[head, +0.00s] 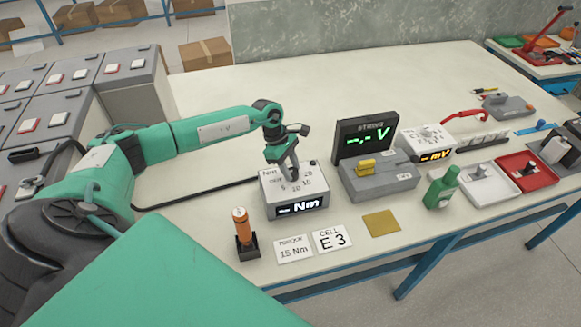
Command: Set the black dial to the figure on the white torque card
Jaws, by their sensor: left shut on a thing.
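The torque box (272,205) stands on the table in the middle of the head view, with several numbers on its top and a display reading "--- Nm". My left gripper (292,177) points down over its top and is shut on the black dial, which is mostly hidden behind the fingers. The dial's setting cannot be read. The white torque card (293,249) lies flat in front of the box and reads "15 Nm". My right gripper is not in view.
A card reading "CELL E 3" (332,239) lies beside the torque card. An orange-handled tool (241,227) stands in a black holder to the left. A voltage display (365,138), a green bottle (441,188) and trays stand to the right. The table's back is clear.

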